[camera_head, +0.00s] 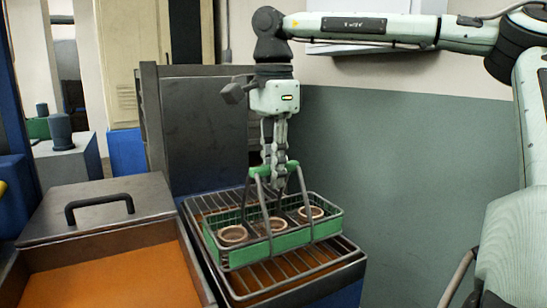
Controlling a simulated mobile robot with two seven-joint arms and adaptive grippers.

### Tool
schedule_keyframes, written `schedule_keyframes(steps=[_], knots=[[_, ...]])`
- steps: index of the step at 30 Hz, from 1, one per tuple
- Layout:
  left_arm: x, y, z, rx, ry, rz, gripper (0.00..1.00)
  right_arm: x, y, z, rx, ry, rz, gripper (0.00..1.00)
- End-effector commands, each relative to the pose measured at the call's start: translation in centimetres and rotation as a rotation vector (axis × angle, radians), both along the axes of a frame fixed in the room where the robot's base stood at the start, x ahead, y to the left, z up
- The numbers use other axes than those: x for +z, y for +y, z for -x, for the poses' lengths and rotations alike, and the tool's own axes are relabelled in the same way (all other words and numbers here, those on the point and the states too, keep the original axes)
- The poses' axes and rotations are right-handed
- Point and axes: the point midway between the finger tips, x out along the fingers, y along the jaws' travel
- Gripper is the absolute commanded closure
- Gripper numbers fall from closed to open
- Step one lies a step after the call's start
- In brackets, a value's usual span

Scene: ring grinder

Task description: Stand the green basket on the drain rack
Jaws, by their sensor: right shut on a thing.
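The green basket (284,243) has a grey frame with a green handle and holds several brown rings. My right gripper (277,178) comes down from above and is shut on the basket's handle. The basket is upright over the drain rack (250,287), a grid of metal bars above an orange surface. I cannot tell whether the basket's underside touches the bars. The part of the rack under the basket is hidden. My left gripper is not in view.
An open tank with orange liquid (118,281) lies to the left, with a grey lid (98,208) and black handle behind it. A dark upright panel (205,128) stands behind the rack. A grey-green wall is at the right.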

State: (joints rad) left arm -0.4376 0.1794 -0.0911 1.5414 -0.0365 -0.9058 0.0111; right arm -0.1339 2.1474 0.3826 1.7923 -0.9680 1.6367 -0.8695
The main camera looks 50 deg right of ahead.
Motion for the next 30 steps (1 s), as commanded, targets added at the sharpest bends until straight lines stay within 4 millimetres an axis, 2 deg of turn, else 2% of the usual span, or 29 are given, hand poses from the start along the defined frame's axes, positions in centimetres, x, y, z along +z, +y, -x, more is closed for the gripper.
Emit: schedule_keyframes(steps=[11, 12, 18, 26, 30], knots=[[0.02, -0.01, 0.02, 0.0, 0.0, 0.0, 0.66, -0.26, 0.03, -0.04, 0.001, -0.004, 0.0, 1.0], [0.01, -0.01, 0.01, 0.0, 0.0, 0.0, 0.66, -0.26, 0.03, -0.04, 0.001, -0.004, 0.0, 0.85], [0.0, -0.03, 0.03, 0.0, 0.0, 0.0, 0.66, -0.29, 0.02, -0.02, 0.001, -0.002, 0.001, 0.62], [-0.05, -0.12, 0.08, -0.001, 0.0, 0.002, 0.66, -0.44, 0.01, 0.03, 0.0, 0.001, 0.001, 0.62], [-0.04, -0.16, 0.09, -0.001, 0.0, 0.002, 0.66, 0.5, -0.01, -0.01, -0.001, 0.0, 0.001, 0.62]])
